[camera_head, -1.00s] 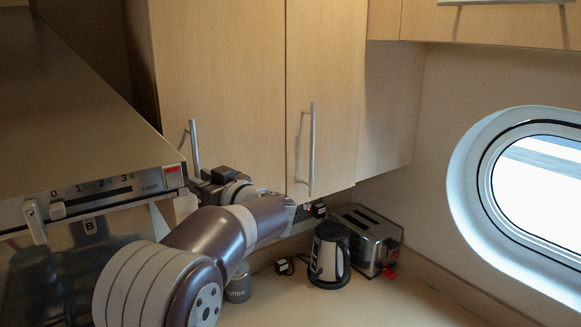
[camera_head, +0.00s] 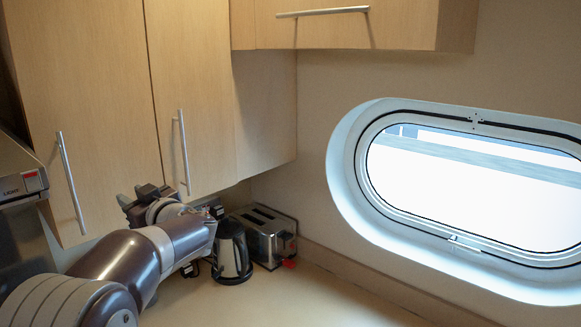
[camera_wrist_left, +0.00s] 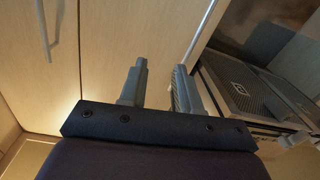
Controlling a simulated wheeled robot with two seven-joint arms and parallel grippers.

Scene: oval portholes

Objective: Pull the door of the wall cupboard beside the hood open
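The wall cupboard door beside the hood (camera_head: 95,90) is pale wood with an upright bar handle (camera_head: 69,183) near its lower left side. It looks shut. My left gripper (camera_head: 136,197) is in front of the lower part of this door, to the right of the handle and apart from it in the picture. In the left wrist view the two fingers (camera_wrist_left: 158,88) are spread with nothing seen between them. A bar handle (camera_wrist_left: 204,38) runs just beyond the right finger, not between the fingers. My right gripper is not in view.
The hood (camera_head: 20,180) is at the left edge. A second cupboard door (camera_head: 192,80) with its own handle (camera_head: 184,150) is to the right. A kettle (camera_head: 232,255) and toaster (camera_head: 265,238) stand on the counter below. The counter's right part is clear beneath the oval porthole (camera_head: 470,190).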

